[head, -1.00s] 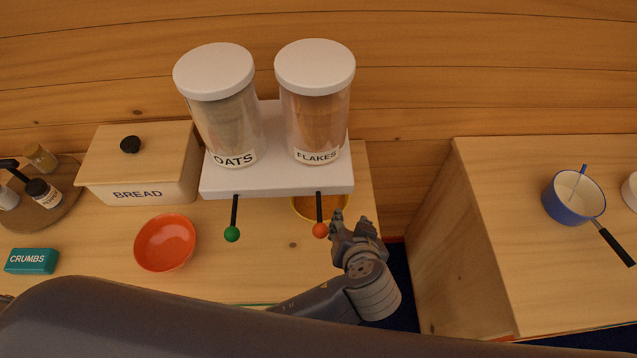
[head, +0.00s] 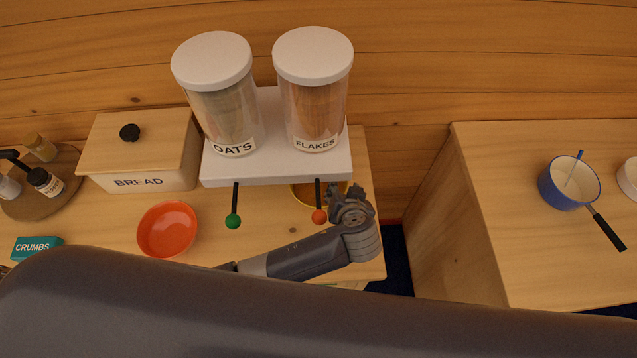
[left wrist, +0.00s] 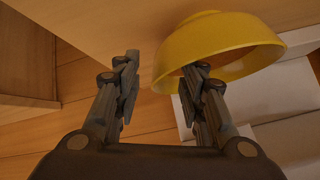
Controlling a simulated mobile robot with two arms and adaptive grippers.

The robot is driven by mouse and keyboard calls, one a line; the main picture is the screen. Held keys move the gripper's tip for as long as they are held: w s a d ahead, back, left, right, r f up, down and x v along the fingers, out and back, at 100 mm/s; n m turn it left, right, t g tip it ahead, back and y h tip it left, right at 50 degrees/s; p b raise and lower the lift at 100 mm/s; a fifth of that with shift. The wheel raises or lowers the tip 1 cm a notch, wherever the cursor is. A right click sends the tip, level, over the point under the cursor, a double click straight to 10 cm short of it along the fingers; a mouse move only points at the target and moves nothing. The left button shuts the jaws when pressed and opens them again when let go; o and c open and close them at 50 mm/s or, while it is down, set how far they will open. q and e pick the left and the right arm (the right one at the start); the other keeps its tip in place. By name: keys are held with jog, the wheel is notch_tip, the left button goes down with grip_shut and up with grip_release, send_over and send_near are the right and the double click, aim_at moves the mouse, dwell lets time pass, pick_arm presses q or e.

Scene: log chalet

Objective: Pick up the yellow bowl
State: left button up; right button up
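The yellow bowl (head: 303,198) shows in the head view only as a sliver under the front edge of the white dispenser stand, partly hidden by the orange-knobbed lever. In the left wrist view the bowl (left wrist: 215,45) is large, with its rim near the fingertips. My left gripper (head: 350,203) is at the bowl's right side. In the left wrist view my left gripper (left wrist: 160,78) has its fingers spread. One finger overlaps the bowl's opening and the other is outside its rim, with a gap visible between. My right gripper is not in view.
The white stand (head: 275,172) holds the oats (head: 222,100) and flakes (head: 312,95) canisters; its green (head: 233,221) and orange (head: 319,217) knobs jut forward. An orange bowl (head: 167,229) and bread box (head: 140,160) are left. A blue pan (head: 568,185) sits on the right counter.

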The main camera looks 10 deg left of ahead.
pick_arm(q)
jog(key=shift+x, duration=0.9)
grip_shut()
